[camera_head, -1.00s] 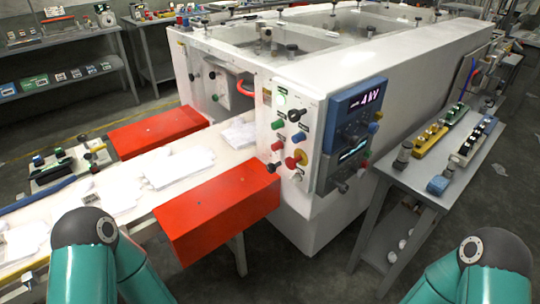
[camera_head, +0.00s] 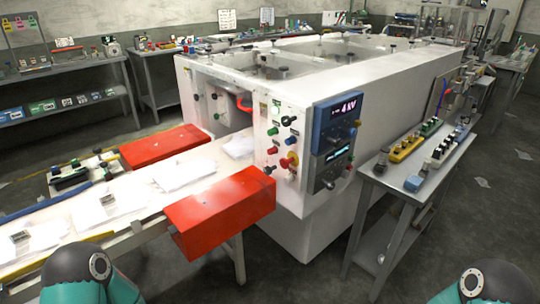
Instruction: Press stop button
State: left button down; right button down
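The big white machine (camera_head: 385,85) stands in the middle with a control panel on its front. The panel carries several green, black and red knobs and buttons. A large red button on a yellow base (camera_head: 289,162) sits at the panel's lower right. A smaller red button (camera_head: 272,150) is to its left. Their labels are too small to read, so I cannot tell which is marked stop. My grippers are out of the picture. Only teal and dark links of my arms show at the bottom left and bottom right corners, well apart from the panel.
A blue display unit (camera_head: 337,118) reading "4 kV" is right of the buttons. A conveyor (camera_head: 128,192) with white gloves and red guards (camera_head: 220,208) runs in at front left. A grey side table (camera_head: 398,182) holds small devices at right. Floor shows in front.

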aim_at(271, 151)
jog(key=u, duration=0.1)
jog(key=i, duration=1.2)
jog(key=z, duration=0.35)
